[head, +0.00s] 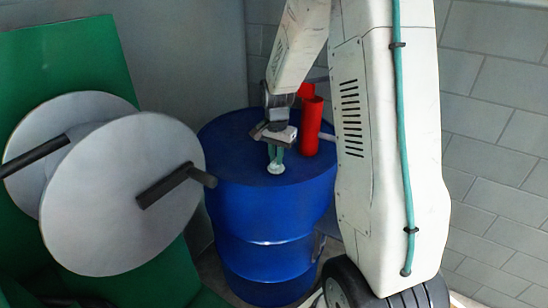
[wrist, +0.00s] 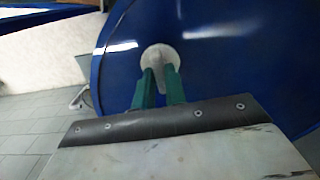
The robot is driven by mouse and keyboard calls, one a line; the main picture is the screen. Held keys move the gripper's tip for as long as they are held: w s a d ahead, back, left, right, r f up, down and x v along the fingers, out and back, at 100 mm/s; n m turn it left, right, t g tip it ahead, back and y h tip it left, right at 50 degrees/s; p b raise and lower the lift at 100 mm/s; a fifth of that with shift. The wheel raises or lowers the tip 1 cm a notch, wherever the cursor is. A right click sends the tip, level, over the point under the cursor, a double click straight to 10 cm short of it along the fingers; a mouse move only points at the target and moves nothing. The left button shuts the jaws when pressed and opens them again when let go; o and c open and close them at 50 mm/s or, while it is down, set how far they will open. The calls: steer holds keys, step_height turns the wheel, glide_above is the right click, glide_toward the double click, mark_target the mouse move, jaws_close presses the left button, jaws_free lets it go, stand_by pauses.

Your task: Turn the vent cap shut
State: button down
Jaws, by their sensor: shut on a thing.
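The vent cap (head: 276,168) is a small pale round piece on top of the blue drum (head: 268,213), toward the front of its lid. In the wrist view the vent cap (wrist: 160,55) is a pale disc on the blue drum lid (wrist: 230,60). My gripper (head: 276,155) points down at the lid, and its green fingers are shut on the cap. The wrist view shows my gripper (wrist: 160,80) with one finger on each side of the cap's middle, which the fingers partly hide. How far the cap is turned cannot be told.
A red cylinder (head: 311,127) stands on the drum lid just right of my gripper. Grey discs with dark handles (head: 125,195) and a green panel (head: 70,65) are at the left. A tiled wall (head: 495,110) is at the right.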

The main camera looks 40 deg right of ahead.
steer(key=shift+s+d+f+m, duration=0.15)
steer(key=shift+s+m, duration=0.15)
steer(key=shift+m, duration=0.2)
steer(key=c, duration=1.4)
jaws_free()
steer(key=shift+d, duration=0.1)
steer(key=shift+c, duration=0.2)
steer(key=shift+w, duration=0.1)
steer(key=shift+r, duration=0.3)
step_height(320, 180, up, 8)
steer(key=shift+f, duration=0.25)
